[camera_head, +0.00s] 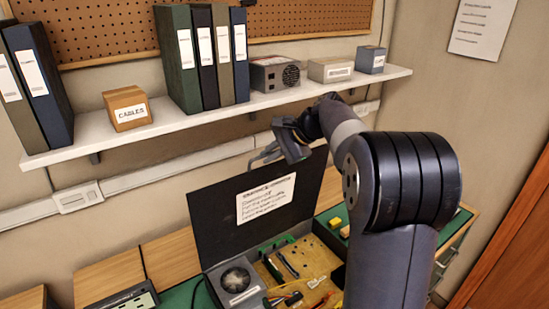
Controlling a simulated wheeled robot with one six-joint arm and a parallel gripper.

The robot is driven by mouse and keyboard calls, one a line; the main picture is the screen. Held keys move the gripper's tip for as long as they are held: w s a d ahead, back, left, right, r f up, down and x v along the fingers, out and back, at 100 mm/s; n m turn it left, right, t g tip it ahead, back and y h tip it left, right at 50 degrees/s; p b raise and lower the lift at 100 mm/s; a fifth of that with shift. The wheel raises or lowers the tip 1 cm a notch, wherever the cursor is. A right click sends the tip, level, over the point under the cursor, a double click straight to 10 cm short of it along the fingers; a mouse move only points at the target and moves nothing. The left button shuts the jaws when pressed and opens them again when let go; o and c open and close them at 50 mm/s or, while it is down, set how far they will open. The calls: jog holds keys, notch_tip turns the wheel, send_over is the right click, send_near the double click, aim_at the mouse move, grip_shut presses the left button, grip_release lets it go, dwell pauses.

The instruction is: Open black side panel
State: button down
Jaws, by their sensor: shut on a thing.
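The black side panel (213,221) stands raised at the back of an open computer case, in the lower middle of the head view. A white printed sheet (266,198) is on its face. The panel leans a little, with its top edge near the wall. My gripper (264,156) is at the panel's top edge and is shut on it; the exact contact is small and partly hidden. Below the panel, the case interior shows a tan board (300,282), a grey fan unit (238,281) and several coloured wires. My arm hides the case's right part.
A white shelf (190,121) runs along the wall close above my gripper. It bears binders (180,58), a cables box (127,108) and a grey power supply (275,74). Wooden worktops with green mats (183,296) flank the case. A power strip (128,301) lies at left.

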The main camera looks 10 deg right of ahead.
jog(key=shift+f, duration=0.4)
jog(key=c, duration=1.8)
grip_release()
jog(key=shift+w, duration=0.15)
jog(key=shift+o, duration=1.3)
jog(key=shift+r, duration=0.1)
jog(key=shift+r, duration=0.1)
